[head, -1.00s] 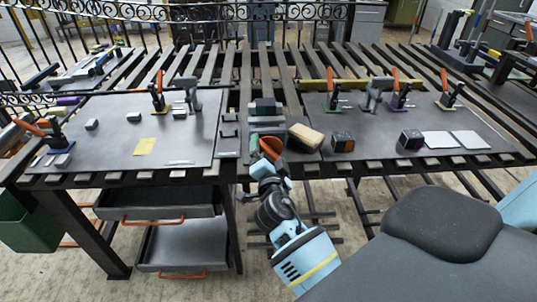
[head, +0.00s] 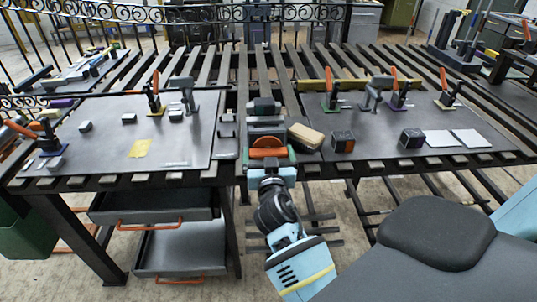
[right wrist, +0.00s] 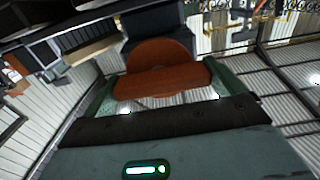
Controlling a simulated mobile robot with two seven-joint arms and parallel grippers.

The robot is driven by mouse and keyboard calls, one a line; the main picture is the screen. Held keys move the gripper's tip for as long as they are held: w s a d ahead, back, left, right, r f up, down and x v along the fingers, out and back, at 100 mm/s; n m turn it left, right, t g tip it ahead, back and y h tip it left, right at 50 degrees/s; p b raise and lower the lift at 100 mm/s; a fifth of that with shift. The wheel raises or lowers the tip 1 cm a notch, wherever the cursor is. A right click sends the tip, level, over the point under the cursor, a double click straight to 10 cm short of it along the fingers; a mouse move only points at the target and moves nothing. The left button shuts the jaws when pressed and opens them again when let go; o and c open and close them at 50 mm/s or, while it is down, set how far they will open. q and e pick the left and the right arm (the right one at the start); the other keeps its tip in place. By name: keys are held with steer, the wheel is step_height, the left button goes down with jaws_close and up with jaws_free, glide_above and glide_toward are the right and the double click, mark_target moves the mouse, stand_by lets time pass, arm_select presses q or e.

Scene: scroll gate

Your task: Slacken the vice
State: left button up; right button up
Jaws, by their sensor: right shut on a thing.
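The vice (head: 264,122) is a dark grey block-like body at the front edge of the workbench, near the middle of the head view. Its orange handle (head: 268,142), a bar with a rounded disc, faces me. My right gripper (head: 268,158) is shut on this handle, with one green finger at each side. In the right wrist view the handle (right wrist: 160,82) lies across between the green fingers, slightly tilted. The dark vice body (right wrist: 153,22) shows behind it. The gap between the vice jaws is too small to judge. My left gripper is out of view.
A tan wooden block (head: 305,136) lies just right of the vice. Dark cubes (head: 342,141) sit farther right on the grey plate. Several toggle clamps stand along the back. A yellow note (head: 139,148) lies on the left plate. Open drawers (head: 155,205) hang below left.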

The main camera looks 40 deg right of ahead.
steer(key=n, duration=0.5)
steer(key=shift+r+n+p, duration=0.2)
steer(key=shift+n+p, duration=0.15)
steer(key=shift+n, duration=0.05)
steer(key=n, duration=0.4)
steer(key=shift+r+p, duration=0.1)
steer(key=shift+p, duration=0.3)
steer(key=n+p, duration=0.1)
steer(key=n, duration=0.3)
steer(key=n+p, duration=0.1)
steer(key=n, duration=0.2)
steer(key=shift+r+n, duration=0.15)
steer(key=shift+n, duration=0.15)
steer(key=n+p, duration=0.1)
steer(key=n, duration=0.1)
steer(key=shift+d+n, duration=0.1)
steer(key=shift+n, duration=0.3)
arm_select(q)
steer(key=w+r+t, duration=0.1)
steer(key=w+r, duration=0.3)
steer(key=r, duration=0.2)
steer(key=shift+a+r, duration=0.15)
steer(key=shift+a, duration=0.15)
arm_select(e)
steer(key=shift+n, duration=0.5)
steer(key=o, duration=0.6)
steer(key=shift+w, duration=0.1)
steer(key=shift+f, duration=0.25)
